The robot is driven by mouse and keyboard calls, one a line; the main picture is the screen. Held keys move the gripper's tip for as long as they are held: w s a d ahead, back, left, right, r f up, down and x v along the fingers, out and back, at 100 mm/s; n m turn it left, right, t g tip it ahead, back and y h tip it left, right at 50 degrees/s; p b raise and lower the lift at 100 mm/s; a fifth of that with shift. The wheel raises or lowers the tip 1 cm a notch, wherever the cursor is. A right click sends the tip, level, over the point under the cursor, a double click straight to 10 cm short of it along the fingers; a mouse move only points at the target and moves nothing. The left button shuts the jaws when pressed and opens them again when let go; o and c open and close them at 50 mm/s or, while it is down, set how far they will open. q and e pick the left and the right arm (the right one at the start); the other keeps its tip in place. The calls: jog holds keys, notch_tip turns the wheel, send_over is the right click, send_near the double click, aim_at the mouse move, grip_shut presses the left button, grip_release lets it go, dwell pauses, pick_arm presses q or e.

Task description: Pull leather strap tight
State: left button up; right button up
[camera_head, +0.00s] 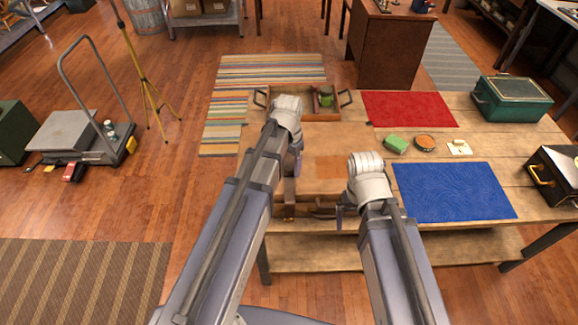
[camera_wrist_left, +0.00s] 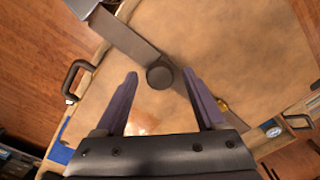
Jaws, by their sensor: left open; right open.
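My left gripper (camera_wrist_left: 160,73) is open, its two purple fingers apart above a tan surface (camera_wrist_left: 235,45). A dark grey-brown bar with a round dark disc (camera_wrist_left: 160,74) crosses between and beyond the fingertips; I cannot tell whether it is the strap or hardware. In the head view, my left gripper (camera_head: 290,185) hangs at the table's near side, partly hidden by its arm. My right gripper (camera_head: 340,214) is lower right of it, open and mostly hidden behind its wrist. A brown leather-coloured patch (camera_head: 343,167) lies flat on the table. No strap can be clearly identified.

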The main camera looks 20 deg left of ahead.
pick_arm(q)
jog(key=shift+c, duration=0.2)
grip_shut()
jog(key=shift+w, duration=0.1)
dwell(1.0)
